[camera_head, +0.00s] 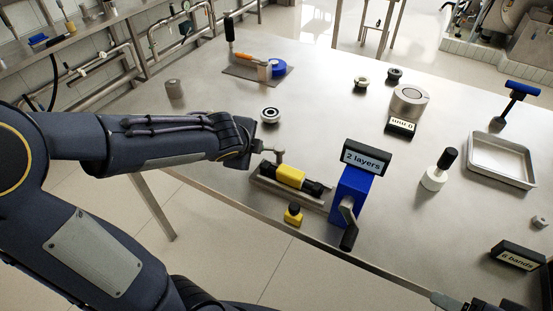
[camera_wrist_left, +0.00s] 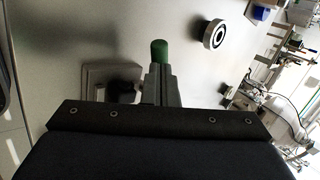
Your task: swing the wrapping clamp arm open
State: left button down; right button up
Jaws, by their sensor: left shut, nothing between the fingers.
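The wrapping fixture in the head view has a metal base (camera_head: 262,186) with a yellow bar with black ends (camera_head: 290,177) lying along it. A short grey upright piece (camera_head: 279,157), perhaps part of the clamp arm, stands at its far left end. My left gripper (camera_head: 257,146) is shut and empty, close beside that piece; I cannot tell whether they touch. In the left wrist view my shut fingers (camera_wrist_left: 162,78) point at a green-tipped cylinder (camera_wrist_left: 159,50) right at their tips, perhaps the clamp arm's knob. Grey and dark parts of my right gripper (camera_head: 447,300) seem to show at the bottom edge.
A blue stand labelled "2 layers" (camera_head: 349,188) with a black-handled crank (camera_head: 348,237) is right of the fixture. A yellow knob (camera_head: 293,214) sits in front. A ringed disc (camera_head: 269,115) lies behind. A tray (camera_head: 500,160) is at right.

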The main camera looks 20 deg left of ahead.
pick_arm(q)
jog(key=shift+w+a, duration=0.4)
jog(key=shift+w, duration=0.2)
jog(key=shift+w+a, duration=0.1)
jog(key=shift+w, duration=0.15)
dwell(0.5)
jog(key=shift+r+p, duration=0.1)
jog(key=shift+p, duration=0.2)
